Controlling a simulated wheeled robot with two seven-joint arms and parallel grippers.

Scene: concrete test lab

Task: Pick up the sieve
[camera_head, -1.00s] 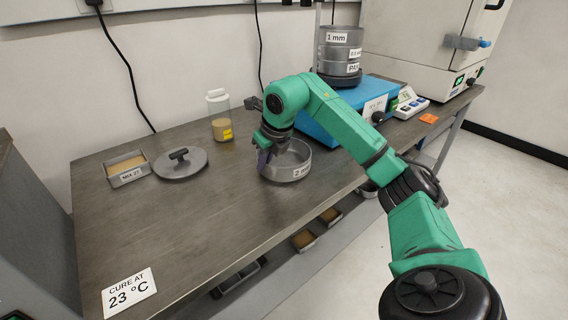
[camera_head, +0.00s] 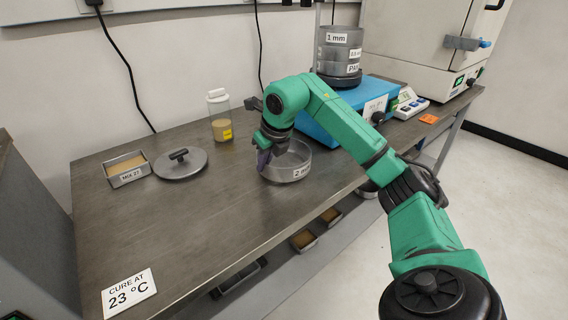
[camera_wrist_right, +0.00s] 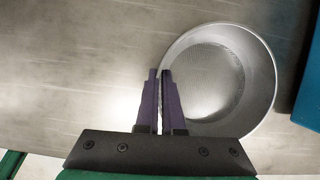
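The sieve (camera_head: 296,172) is a round grey metal ring with a mesh floor and a "2 mm" label, standing on the bench. In the right wrist view the sieve (camera_wrist_right: 222,85) lies just right of the fingers. My right gripper (camera_head: 263,165) reaches down at the sieve's left side. The sieve appears to rest on the bench. My left gripper is not in view.
A lid (camera_head: 181,164), a sample tray (camera_head: 126,173) and a jar (camera_head: 220,120) stand on the bench (camera_head: 190,220) to the left. A blue shaker (camera_head: 325,128) with stacked sieves (camera_head: 338,60) stands behind right, beside a scale (camera_head: 408,104). The bench front is clear.

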